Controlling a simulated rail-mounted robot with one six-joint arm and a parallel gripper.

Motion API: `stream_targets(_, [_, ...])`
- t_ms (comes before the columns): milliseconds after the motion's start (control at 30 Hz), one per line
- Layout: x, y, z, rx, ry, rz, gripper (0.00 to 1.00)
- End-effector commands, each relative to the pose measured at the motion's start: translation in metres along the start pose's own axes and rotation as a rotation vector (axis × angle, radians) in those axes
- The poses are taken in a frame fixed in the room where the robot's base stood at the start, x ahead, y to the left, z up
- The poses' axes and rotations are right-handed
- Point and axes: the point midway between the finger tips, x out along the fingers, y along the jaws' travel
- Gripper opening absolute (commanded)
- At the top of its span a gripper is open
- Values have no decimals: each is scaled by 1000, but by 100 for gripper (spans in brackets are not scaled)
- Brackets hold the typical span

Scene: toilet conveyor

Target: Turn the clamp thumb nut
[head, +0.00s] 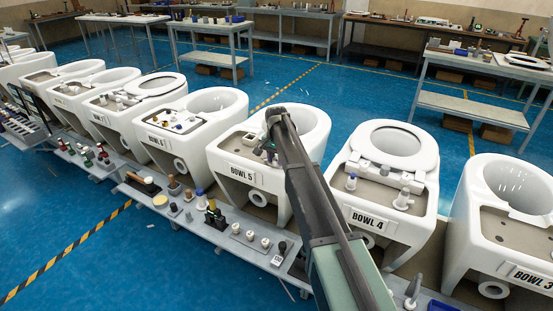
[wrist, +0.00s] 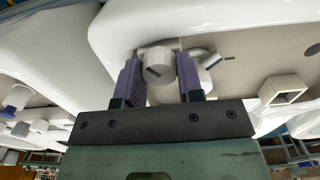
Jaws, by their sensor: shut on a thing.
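In the wrist view my gripper (wrist: 159,78) has its two purple fingers closed on either side of a white, rounded part with a short dark mark, which I take for the clamp thumb nut (wrist: 158,68). Another white rounded part (wrist: 212,62) sits just to the right, partly behind the right finger. In the head view my arm reaches down to the deck of the bowl labelled BOWL 5 (head: 232,160). The fingertips and the nut are mostly hidden there by the arm.
BOWL 4 (head: 428,210) with a seat stands to the right, and BOWL 6 (head: 180,160) to the left. A grey ledge with tools and small parts (head: 265,243) runs along the front. In the wrist view a square white socket (wrist: 283,90) stands on the deck at right.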

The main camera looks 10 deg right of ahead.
Motion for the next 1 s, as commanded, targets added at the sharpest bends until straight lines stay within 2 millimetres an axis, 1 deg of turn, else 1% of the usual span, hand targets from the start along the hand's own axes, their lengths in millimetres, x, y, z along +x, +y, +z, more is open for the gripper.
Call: stream_targets(1000, [0,0,1,-963,0,0,11])
